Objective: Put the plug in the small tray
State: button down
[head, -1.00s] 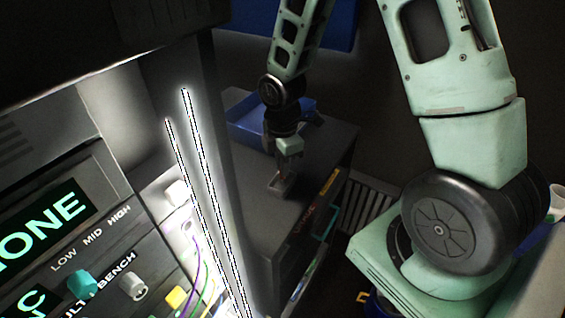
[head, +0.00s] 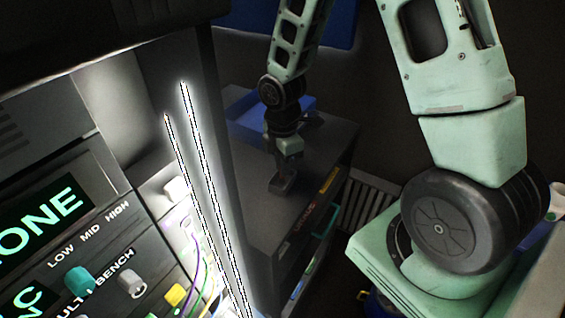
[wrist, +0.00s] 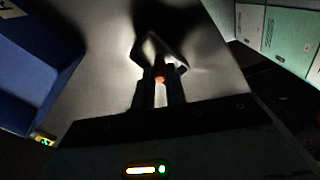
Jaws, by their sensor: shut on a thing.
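My gripper (head: 282,185) is low over the grey cabinet top in the head view. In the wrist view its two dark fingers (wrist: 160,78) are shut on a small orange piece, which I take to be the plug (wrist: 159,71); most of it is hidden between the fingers. A blue tray (head: 243,130) sits on the cabinet top behind and left of my gripper, apart from it. A blue surface (wrist: 35,75) fills the left of the wrist view. A dark-edged shape lies just beyond the fingertips; I cannot tell whether it is shadow or a small tray.
The grey cabinet top (head: 325,150) is mostly bare around my gripper. At the left stands a panel with knobs, such as a teal one (head: 80,279), and cables. Glowing strips (head: 205,190) run along its edge. Pale green boxes (wrist: 283,30) show at the right in the wrist view.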

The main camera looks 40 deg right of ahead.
jog(key=shift+f, duration=0.25)
jog(key=c, duration=1.3)
grip_release()
jog(key=shift+c, duration=0.2)
jog(key=shift+r, duration=0.1)
notch_tip(320, 180, up, 17)
jog(key=b, duration=0.2)
jog(key=shift+r, duration=0.15)
